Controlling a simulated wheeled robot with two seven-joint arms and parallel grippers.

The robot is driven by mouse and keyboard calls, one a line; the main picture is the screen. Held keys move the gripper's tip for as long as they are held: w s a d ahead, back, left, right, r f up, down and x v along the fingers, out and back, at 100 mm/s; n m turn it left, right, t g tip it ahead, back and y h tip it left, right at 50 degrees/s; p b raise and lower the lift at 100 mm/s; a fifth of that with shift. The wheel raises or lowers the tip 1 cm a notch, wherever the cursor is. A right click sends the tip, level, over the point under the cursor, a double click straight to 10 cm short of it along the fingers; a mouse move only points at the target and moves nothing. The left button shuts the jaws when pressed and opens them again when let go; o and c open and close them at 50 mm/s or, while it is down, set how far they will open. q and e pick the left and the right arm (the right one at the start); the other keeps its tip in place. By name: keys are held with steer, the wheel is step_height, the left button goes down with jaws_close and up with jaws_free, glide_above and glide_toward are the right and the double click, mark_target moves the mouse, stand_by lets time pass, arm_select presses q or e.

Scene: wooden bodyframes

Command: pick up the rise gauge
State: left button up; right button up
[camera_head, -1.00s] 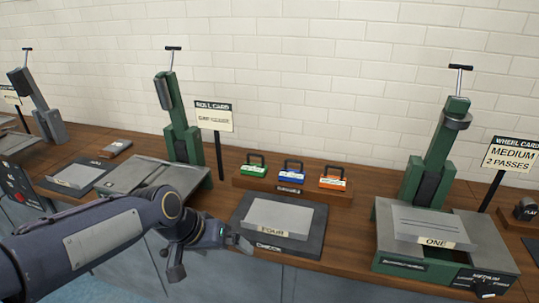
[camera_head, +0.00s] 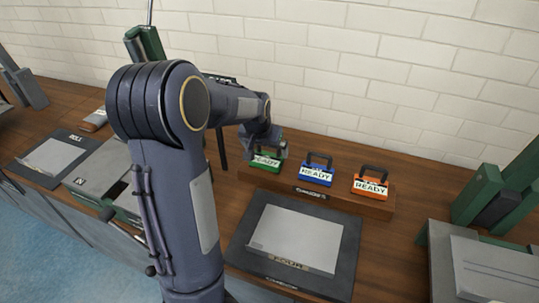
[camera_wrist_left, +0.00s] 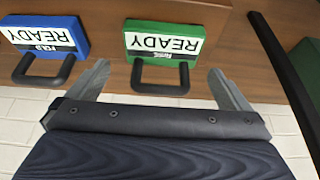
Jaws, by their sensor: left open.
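Three block-shaped gauges with dark loop handles and white READY labels stand in a row on a wooden rack: green (camera_head: 266,162), blue (camera_head: 317,172) and orange (camera_head: 370,185). Their small name print is too blurred for me to tell which is the rise gauge. My left gripper (camera_head: 264,143) is at the green gauge, partly covering it. In the left wrist view, my open left gripper (camera_wrist_left: 158,67) has its fingers on both sides of the green gauge's handle (camera_wrist_left: 160,88), apart from it. The blue gauge (camera_wrist_left: 50,38) lies outside the fingers. My right gripper is not in view.
The wooden rack (camera_head: 341,200) stands on the brown bench against a white brick wall. A dark tray with a grey plate (camera_head: 296,238) lies in front of it. Green-framed machines stand left and right; my left arm hides part of the left one.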

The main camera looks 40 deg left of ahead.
mark_target(266, 158)
arm_select(q)
steer(key=x, duration=0.3)
steer(key=s+x, duration=0.1)
steer(key=x, duration=0.1)
steer(key=shift+f, duration=0.15)
steer(key=shift+w+a+f, duration=0.1)
steer(key=shift+w+f, duration=0.15)
steer(key=shift+f, duration=0.2)
steer(key=c, duration=0.9)
steer(key=shift+o, duration=0.2)
steer(key=shift+r, duration=0.15)
